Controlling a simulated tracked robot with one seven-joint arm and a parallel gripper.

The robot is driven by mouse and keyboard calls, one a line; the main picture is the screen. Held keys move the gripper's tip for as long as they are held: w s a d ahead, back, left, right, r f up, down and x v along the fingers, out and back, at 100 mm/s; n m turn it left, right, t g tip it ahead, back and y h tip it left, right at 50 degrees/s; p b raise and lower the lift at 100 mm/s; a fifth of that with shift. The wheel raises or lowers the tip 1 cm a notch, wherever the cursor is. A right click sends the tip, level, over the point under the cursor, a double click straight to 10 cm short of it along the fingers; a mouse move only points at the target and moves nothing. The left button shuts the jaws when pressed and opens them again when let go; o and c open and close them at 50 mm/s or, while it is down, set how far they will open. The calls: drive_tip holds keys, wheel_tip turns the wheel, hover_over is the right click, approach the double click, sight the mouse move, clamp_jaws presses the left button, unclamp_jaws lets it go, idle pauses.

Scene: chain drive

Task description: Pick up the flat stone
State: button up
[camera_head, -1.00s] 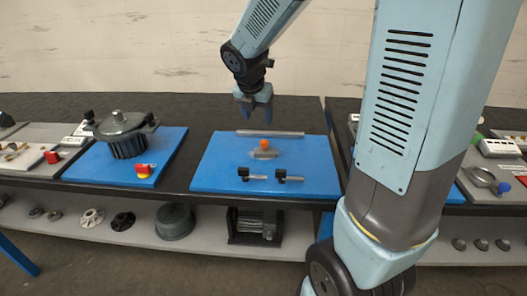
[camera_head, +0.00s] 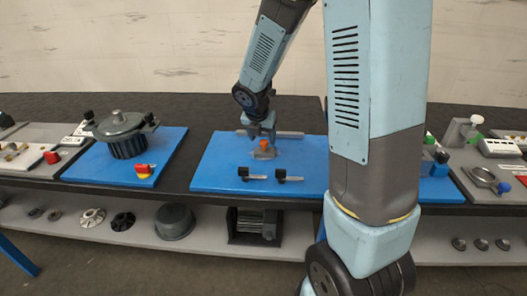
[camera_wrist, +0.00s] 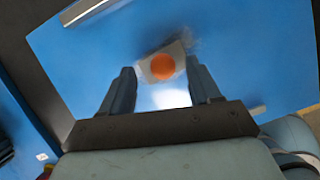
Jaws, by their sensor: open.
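A small grey flat piece, likely the flat stone (camera_head: 265,155), lies on the middle of the blue mat (camera_head: 215,174). It also shows blurred in the wrist view (camera_wrist: 178,49). An orange ball (camera_head: 263,144) sits on or right against it; in the wrist view the orange ball (camera_wrist: 162,68) covers part of it. My gripper (camera_head: 262,138) is low over the piece, pointing down. In the wrist view my gripper (camera_wrist: 161,69) is open, with one finger on each side of the ball and the grey piece. I cannot tell whether the fingers touch anything.
A long metal bar (camera_head: 290,135) lies behind on the mat. Two black-headed pins (camera_head: 252,175) (camera_head: 289,177) lie in front. A dark lidded housing (camera_head: 121,136) and a red knob (camera_head: 143,169) stand on the left mat.

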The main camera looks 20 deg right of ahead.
sight(264, 141)
drive_tip(key=shift+x, duration=1.75)
drive_tip(key=shift+s, duration=0.1)
drive_tip(key=shift+d, duration=0.1)
clamp_jaws()
